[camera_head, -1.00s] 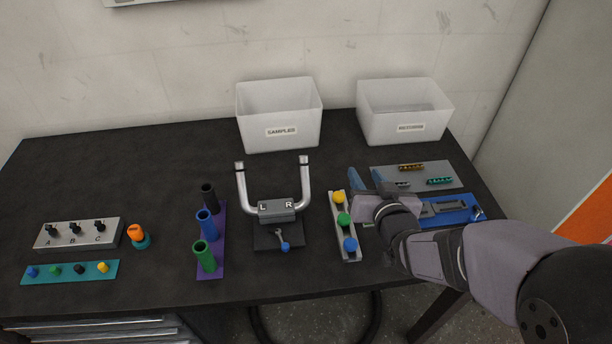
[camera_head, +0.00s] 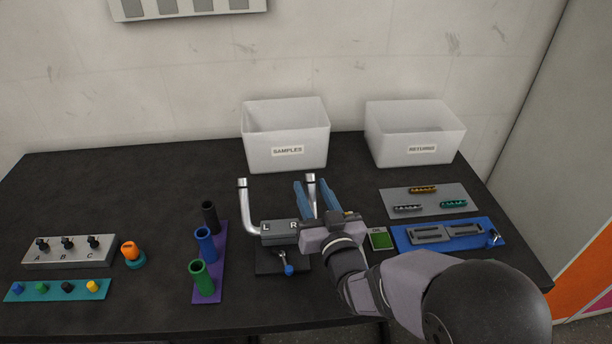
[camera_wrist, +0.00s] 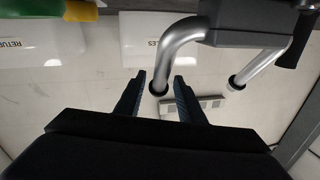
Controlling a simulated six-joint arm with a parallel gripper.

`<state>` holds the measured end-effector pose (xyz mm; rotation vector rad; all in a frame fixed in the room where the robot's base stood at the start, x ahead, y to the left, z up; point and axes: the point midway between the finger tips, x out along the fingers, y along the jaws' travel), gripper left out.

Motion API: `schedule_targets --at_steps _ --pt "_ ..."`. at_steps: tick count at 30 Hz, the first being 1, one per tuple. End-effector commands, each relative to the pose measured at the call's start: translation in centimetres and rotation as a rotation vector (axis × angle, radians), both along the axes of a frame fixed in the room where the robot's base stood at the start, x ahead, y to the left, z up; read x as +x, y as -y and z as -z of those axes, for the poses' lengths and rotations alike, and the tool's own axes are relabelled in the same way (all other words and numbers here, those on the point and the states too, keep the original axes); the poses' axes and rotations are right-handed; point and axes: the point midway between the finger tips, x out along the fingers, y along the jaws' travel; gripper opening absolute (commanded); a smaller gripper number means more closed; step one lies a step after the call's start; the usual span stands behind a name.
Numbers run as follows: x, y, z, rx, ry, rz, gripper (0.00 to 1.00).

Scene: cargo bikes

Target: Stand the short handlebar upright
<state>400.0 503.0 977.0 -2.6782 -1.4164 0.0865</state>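The handlebar is a silver U-shaped tube with two dark-tipped ends (camera_head: 246,205). Its grey clamp block (camera_head: 270,227), marked L and R, sits on a dark base with a blue-knobbed lever (camera_head: 288,268). Both ends rise from the block; I cannot tell its exact tilt. My gripper (camera_head: 311,184) is at the right-hand end, its blue fingers apart. In the wrist view, the tube end (camera_wrist: 160,82) shows between the two open fingers, with gaps at both sides. I cannot see the fingers touching it. My gripper hides the right part of the block in the head view.
A purple rack (camera_head: 212,282) with coloured tubes stands left of the handlebar. White bins, SAMPLES (camera_head: 287,166) and RETURNS (camera_head: 425,160), stand behind. A blue tray (camera_head: 468,243) and a grey plate (camera_head: 430,193) lie to the right. The front left holds knob panels.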

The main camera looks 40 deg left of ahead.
Motion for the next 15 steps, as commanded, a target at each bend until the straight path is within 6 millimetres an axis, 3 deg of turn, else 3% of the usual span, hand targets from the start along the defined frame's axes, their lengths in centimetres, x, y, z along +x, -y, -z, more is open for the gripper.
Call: schedule_targets --at_steps 9,15 --pt "2.1 -3.1 0.0 -0.002 -0.001 0.001 0.35" --pt "2.8 -4.1 0.0 -0.002 -0.001 0.001 0.35"
